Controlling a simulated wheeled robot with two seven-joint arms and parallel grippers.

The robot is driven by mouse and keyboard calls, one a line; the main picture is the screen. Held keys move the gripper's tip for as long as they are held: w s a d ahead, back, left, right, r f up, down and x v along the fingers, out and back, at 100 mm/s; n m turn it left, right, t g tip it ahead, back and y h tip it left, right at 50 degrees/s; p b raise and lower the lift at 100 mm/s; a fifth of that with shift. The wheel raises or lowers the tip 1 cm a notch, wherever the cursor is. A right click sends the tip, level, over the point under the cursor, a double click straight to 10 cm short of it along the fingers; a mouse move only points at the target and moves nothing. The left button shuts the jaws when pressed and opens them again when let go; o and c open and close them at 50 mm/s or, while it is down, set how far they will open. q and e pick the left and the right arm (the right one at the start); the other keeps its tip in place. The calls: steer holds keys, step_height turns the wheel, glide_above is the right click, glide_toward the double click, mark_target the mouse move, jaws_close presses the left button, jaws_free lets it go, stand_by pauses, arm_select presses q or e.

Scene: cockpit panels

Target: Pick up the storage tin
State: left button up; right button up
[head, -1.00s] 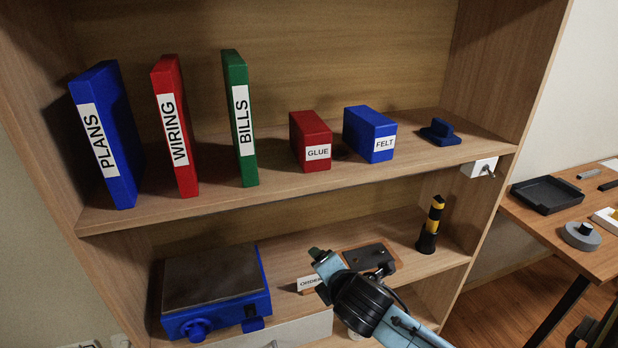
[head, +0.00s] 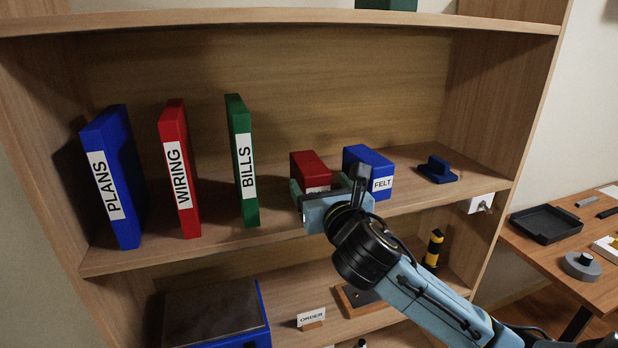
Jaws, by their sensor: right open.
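No object in view is plainly marked as the storage tin. A red GLUE box (head: 308,165) and a blue FELT box (head: 367,160) stand on the middle shelf. The lower part of a green object (head: 385,4) shows on the top shelf, cut off by the upper picture edge. My right gripper (head: 328,188) is open and empty, in front of the GLUE and FELT boxes. It hides most of the GLUE label and part of the FELT box's front. My left gripper is out of view.
PLANS (head: 113,180), WIRING (head: 178,170) and BILLS (head: 242,160) binders stand at left on the middle shelf. A small blue object (head: 438,171) sits at right. The top shelf's edge (head: 280,17) runs above. A desk (head: 560,255) stands at right.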

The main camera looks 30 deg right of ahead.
mark_target(311, 165)
steer(key=shift+p+x, duration=0.65)
steer(key=shift+x, duration=3.2)
steer(key=shift+s+d+f, duration=0.1)
steer(key=shift+c, duration=0.5)
steer(key=c, duration=1.2)
